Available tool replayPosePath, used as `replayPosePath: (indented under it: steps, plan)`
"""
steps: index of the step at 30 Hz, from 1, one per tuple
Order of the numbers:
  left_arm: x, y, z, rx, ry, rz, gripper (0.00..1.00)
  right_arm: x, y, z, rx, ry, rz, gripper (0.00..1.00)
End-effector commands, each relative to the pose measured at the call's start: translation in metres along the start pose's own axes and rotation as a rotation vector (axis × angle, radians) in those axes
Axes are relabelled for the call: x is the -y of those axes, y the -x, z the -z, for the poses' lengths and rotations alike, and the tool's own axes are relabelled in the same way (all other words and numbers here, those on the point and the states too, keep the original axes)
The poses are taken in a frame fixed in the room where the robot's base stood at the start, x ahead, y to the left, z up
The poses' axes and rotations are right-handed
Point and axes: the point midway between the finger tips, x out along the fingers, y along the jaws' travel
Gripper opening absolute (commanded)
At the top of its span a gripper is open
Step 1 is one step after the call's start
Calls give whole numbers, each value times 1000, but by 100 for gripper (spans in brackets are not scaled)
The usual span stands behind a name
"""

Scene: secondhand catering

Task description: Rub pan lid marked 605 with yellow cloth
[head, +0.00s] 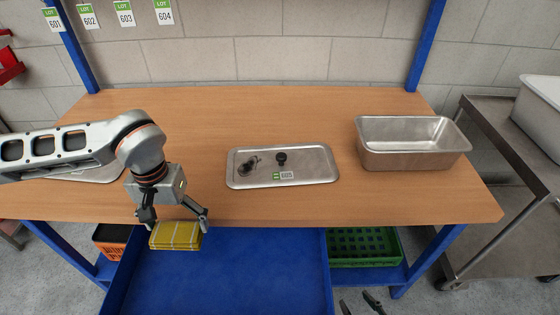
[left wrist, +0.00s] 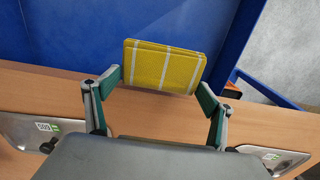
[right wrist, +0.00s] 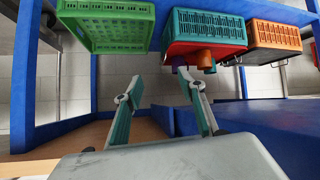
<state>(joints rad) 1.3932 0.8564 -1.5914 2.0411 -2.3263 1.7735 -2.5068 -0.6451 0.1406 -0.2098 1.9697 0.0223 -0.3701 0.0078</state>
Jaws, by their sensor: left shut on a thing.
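The pan lid marked 605 (head: 310,166) lies flat on the wooden table, a silver rectangle with a black knob and a green-and-white label. A dark smudge (head: 248,166) is on its left part. It also shows at the left of the left wrist view (left wrist: 18,128). My left gripper (head: 176,225) is shut on the folded yellow cloth (head: 175,238), which has white lines. It holds the cloth at the table's front edge, left of the lid and apart from it. The cloth fills the jaws in the left wrist view (left wrist: 165,68). My right gripper (right wrist: 160,82) is open and empty, below the table front.
A deep metal pan (head: 410,160) stands right of the lid. Another metal lid (head: 100,172) is partly hidden behind my left arm. Green (head: 362,262) and orange (head: 110,252) crates sit under the table (head: 300,107). The table behind the lid is clear.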

Motion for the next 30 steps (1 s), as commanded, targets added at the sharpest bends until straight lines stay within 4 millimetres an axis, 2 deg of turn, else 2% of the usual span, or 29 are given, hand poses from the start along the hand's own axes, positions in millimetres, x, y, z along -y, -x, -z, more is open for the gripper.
replayPosePath:
  steps: [1,3,9,13,21,26,30]
  plan:
    - [0,-15,-7,8,1,-2,66,0,1,1,-1,-1,1,40]
    - [0,-31,-12,7,3,-2,66,0,1,2,-1,-2,1,40]
    - [2,-62,-24,1,10,0,66,3,2,-1,6,-4,5,40]
    - [2,-71,-27,-1,12,2,66,4,2,-4,11,-6,7,40]
    - [2,-72,-27,-2,13,2,66,4,2,-4,11,-6,7,40]
    - [2,-66,-24,-5,12,3,66,2,3,0,4,-4,3,0]
    - [2,-44,-13,-10,10,2,66,2,3,0,5,-3,3,0]
